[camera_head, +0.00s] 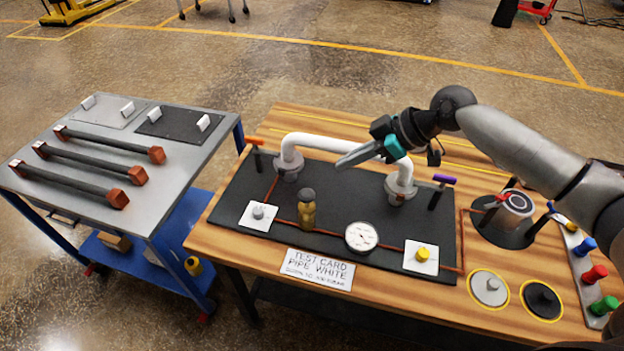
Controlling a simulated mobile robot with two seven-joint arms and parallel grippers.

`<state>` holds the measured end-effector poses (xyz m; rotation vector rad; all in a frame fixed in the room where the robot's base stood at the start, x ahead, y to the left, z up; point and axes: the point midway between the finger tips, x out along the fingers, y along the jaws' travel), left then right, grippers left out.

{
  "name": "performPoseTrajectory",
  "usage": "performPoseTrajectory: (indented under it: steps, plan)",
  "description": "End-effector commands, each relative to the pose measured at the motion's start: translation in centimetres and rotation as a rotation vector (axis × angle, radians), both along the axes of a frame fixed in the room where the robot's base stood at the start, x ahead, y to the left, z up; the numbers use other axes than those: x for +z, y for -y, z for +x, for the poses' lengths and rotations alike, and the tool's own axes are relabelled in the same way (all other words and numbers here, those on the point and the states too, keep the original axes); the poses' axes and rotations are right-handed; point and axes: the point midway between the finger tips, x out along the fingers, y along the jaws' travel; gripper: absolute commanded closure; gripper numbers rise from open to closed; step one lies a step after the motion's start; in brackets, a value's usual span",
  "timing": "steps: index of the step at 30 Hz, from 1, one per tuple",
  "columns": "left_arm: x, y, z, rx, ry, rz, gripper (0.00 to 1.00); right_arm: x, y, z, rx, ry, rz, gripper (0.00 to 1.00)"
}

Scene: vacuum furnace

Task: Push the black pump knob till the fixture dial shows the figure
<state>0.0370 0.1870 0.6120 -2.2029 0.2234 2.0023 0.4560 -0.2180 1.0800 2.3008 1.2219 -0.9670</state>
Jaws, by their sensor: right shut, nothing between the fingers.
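A brass pump body (307,213) with a black knob (306,194) on top stands upright on the black fixture board (345,205). A round white dial (362,236) sits on the board to its right; its needle is too small to read. A test card (318,269) in front reads "TEST CARD PIPE WHITE", with a smaller second line I cannot read. My right gripper (340,165) is shut and empty. It reaches in from the right, over the board by the white pipe, up and to the right of the knob and apart from it. My left gripper is out of view.
The white pipe (335,142) arches along the board's back between two grey flanges. White plates with a grey knob (258,213) and a yellow knob (423,254) flank the pump and dial. A cart (200,165) with dark bars stands left. Colored knobs (594,275) line the right.

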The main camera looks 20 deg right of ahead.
Motion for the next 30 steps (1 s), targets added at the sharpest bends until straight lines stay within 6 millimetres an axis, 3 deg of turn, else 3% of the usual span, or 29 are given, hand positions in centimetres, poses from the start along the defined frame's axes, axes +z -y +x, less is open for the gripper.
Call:
performPoseTrajectory:
  steps: [5,17,30]
  plan:
    - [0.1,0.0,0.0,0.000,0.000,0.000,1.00,0.7,0.3,0.2,0.001,0.007,0.006,1.00]
    - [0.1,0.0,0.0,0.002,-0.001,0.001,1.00,0.2,-0.2,0.5,0.001,0.006,0.009,1.00]
    - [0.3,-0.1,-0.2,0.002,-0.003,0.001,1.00,-5.4,-4.9,3.7,0.001,0.007,0.010,1.00]
